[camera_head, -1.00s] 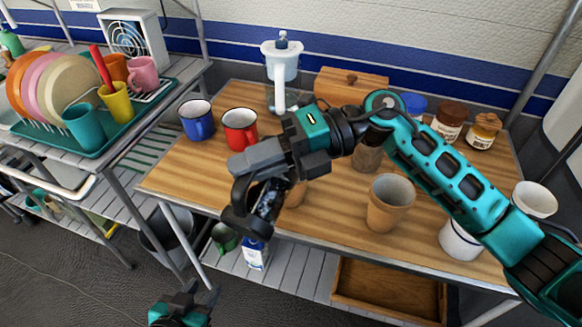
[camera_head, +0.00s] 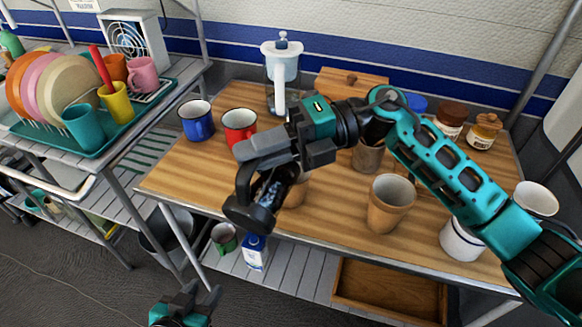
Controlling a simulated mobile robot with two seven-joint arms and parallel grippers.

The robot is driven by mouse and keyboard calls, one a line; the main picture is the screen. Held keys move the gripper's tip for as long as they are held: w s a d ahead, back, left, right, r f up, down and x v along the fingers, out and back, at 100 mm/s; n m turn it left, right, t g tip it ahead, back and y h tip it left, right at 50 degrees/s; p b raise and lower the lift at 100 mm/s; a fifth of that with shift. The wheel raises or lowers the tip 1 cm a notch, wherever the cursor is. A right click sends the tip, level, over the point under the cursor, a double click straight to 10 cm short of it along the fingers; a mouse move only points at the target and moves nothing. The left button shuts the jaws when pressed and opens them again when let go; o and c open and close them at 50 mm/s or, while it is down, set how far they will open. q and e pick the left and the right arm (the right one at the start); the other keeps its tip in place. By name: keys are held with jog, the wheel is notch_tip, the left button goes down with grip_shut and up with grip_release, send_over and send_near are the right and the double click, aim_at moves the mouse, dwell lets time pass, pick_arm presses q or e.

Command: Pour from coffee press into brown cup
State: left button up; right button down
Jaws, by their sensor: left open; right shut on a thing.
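My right gripper (camera_head: 250,160) is shut on the coffee press (camera_head: 272,190), which has dark glass and a black frame. The press is strongly tilted, with a wide black round end low at the left, above the table's front edge. A brown cup (camera_head: 299,190) stands on the table just right of the press, partly hidden by it. I cannot tell whether they touch, and no flowing liquid shows. A larger brown cup (camera_head: 390,205) stands further right, and another brownish cup (camera_head: 368,157) is behind it under my arm. My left gripper (camera_head: 200,291) is open and empty, low in front of the table.
A red mug (camera_head: 238,127) and a blue mug (camera_head: 196,122) stand at the table's left. A pitcher (camera_head: 281,65), a wooden box (camera_head: 345,84) and jars (camera_head: 482,130) line the back. White cups stand at right. A dish rack (camera_head: 100,130) is on the left table.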

aim_at(249, 201)
jog(key=shift+w+d+r, duration=0.1)
jog(key=shift+w+r, duration=0.25)
jog(key=shift+r, duration=0.05)
dwell(1.4)
jog(key=shift+n+h, duration=0.4)
jog(key=shift+n, duration=0.1)
jog(key=s, duration=0.1)
jog(key=s+a+f, duration=0.1)
jog(key=s, duration=0.2)
jog(key=shift+a+f+p, duration=0.25)
jog(key=shift+a+p, duration=0.05)
jog(key=shift+p, duration=0.05)
jog(key=f, duration=0.1)
jog(key=t, duration=0.1)
jog(key=s+f+n+h, duration=0.1)
jog(key=shift+s+a+f+t, duration=0.1)
jog(key=shift+a+f+t, duration=0.2)
jog(key=shift+a+t, duration=0.1)
jog(key=shift+s+a+f+n+t+h, duration=0.15)
jog(key=shift+f+n+h, duration=0.1)
jog(key=shift+f, duration=0.15)
jog(key=shift+s+d+f+n+t+h, duration=0.1)
jog(key=shift+f+n+t+h, duration=0.05)
jog(key=shift+f+h, duration=0.15)
jog(key=shift+f, duration=0.1)
